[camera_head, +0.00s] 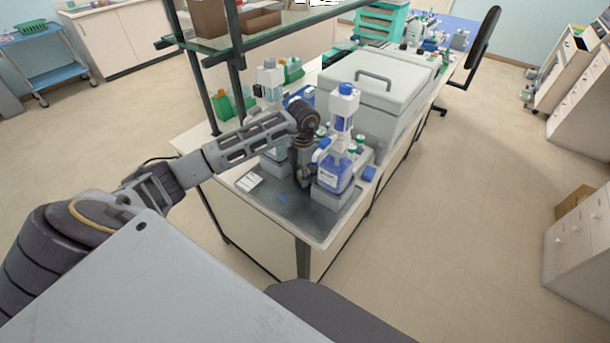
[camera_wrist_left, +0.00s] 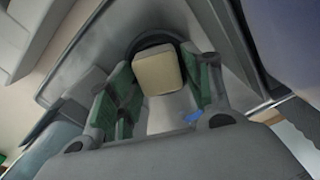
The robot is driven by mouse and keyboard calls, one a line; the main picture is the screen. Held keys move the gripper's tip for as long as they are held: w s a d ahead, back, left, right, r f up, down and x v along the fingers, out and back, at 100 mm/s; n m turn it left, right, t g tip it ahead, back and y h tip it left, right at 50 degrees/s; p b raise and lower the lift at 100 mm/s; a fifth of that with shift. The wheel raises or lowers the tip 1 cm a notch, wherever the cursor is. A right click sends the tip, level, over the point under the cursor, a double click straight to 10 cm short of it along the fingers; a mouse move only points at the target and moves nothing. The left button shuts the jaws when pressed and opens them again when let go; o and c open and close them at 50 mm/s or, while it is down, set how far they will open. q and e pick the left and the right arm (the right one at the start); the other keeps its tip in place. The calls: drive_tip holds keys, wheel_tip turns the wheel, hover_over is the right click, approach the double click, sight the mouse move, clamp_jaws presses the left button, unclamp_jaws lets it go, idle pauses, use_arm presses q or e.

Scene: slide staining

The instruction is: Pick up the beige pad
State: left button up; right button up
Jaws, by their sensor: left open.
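The beige pad (camera_wrist_left: 158,75) shows in the left wrist view as a small block with rounded corners. It lies between the two fingers of my left gripper (camera_wrist_left: 160,66), with visible gaps on both sides. The fingers have green inner faces and are open; I cannot tell how far above or around the pad they are. In the head view my left gripper (camera_head: 302,180) points down over the grey tray (camera_head: 268,206) at the near end of the bench. The pad is not discernible there, probably hidden by the gripper. My right gripper is not in view.
A blue-capped wash bottle (camera_head: 338,140) stands close right of the gripper. Another bottle (camera_head: 270,80) stands behind. A grey lidded box (camera_head: 372,95) and a glass shelf (camera_head: 265,38) stand farther back.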

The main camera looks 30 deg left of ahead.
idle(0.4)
use_arm(q)
drive_tip(key=c, duration=0.6)
drive_tip(key=shift+r, duration=0.15)
wheel_tip(320, 180, up, 10)
drive_tip(key=b, duration=0.1)
idle(0.5)
